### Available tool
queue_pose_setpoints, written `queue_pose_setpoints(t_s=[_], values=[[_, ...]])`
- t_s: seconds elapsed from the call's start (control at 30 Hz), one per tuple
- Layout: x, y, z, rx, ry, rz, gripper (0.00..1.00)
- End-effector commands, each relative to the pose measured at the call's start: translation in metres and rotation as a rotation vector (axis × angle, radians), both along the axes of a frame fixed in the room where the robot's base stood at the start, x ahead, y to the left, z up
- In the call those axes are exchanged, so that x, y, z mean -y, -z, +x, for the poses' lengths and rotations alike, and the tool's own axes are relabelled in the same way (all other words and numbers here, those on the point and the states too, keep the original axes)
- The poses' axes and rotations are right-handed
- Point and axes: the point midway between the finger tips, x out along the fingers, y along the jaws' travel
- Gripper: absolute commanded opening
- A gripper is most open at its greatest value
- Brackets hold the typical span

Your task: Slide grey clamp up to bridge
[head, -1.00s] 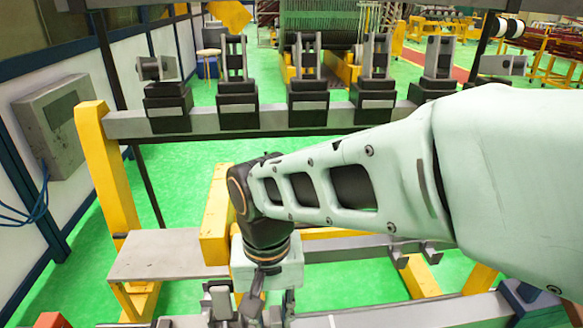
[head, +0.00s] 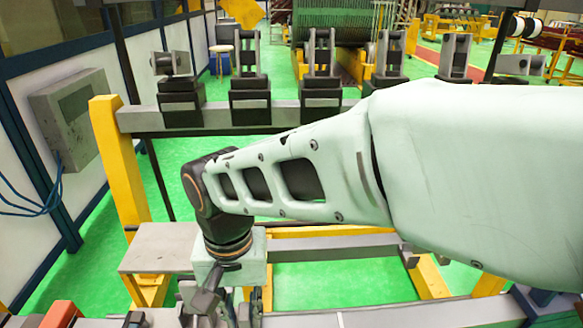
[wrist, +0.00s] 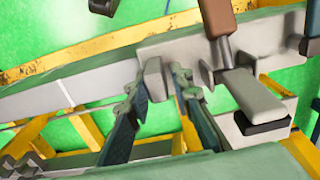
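My gripper (wrist: 158,88) points down at the grey rail in the wrist view. Its two dark blue-green fingers are apart, with a small grey block (wrist: 153,78) between or just beyond their tips. A gap shows to the right finger; contact with the left finger cannot be told. A grey clamp arm (wrist: 250,92) with a black pad and brown handle (wrist: 217,17) lies right of the fingers. In the head view, grey clamp parts (head: 190,293) show beside my gripper at the bottom, and the fingertips are hidden. Which part is the bridge cannot be told.
A rear crossbar (head: 140,118) on a yellow post (head: 117,165) carries several black and grey stands (head: 250,90). A grey plate (head: 160,245) lies left of my wrist. A control box (head: 75,117) hangs on the left wall. Green floor is free between the rails.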

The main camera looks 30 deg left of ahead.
Motion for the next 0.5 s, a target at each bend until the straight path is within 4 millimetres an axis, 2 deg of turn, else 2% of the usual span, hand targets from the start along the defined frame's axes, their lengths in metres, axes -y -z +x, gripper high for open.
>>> queue_pose_setpoints(t_s=[0.5], values=[[-0.036, 0.002, -0.027, -0.001, -0.004, 0.002, 0.20]])
